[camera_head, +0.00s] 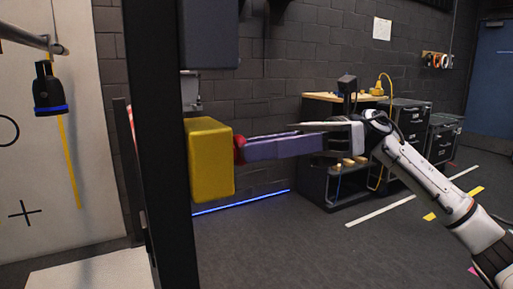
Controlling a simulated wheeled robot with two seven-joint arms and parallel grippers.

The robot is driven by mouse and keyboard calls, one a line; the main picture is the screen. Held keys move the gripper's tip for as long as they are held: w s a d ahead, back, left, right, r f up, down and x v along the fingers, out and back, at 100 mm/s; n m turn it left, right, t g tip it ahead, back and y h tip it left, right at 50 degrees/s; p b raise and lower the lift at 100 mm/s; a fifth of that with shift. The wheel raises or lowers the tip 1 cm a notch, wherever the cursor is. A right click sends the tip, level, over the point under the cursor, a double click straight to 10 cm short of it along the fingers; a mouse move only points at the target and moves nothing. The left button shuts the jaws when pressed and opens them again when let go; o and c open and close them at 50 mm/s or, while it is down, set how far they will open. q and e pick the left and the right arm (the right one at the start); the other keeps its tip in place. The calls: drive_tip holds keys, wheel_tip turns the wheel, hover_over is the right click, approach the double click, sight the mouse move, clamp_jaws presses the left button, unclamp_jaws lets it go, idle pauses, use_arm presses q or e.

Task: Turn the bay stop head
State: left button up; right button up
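The bay stop head (239,149) is a red knob on the right side of a yellow box (208,160). The box is fixed beside a dark upright post. My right gripper (246,148) comes in from the right with its long fingers pointing left. Its fingertips are at the red head and cover much of it. One broad purple-grey finger faces me; a thin, paler edge shows above it. I cannot tell whether the fingers close on the head or only lie beside it. My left gripper is not in view.
The dark post (160,150) stands close by on the left. A black lamp with a blue band (48,90) hangs at far left. A wood-topped workbench (318,97) and dark drawer cabinets (410,118) stand behind my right arm. The floor at front is open.

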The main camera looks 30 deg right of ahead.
drive_tip(key=c, duration=0.3)
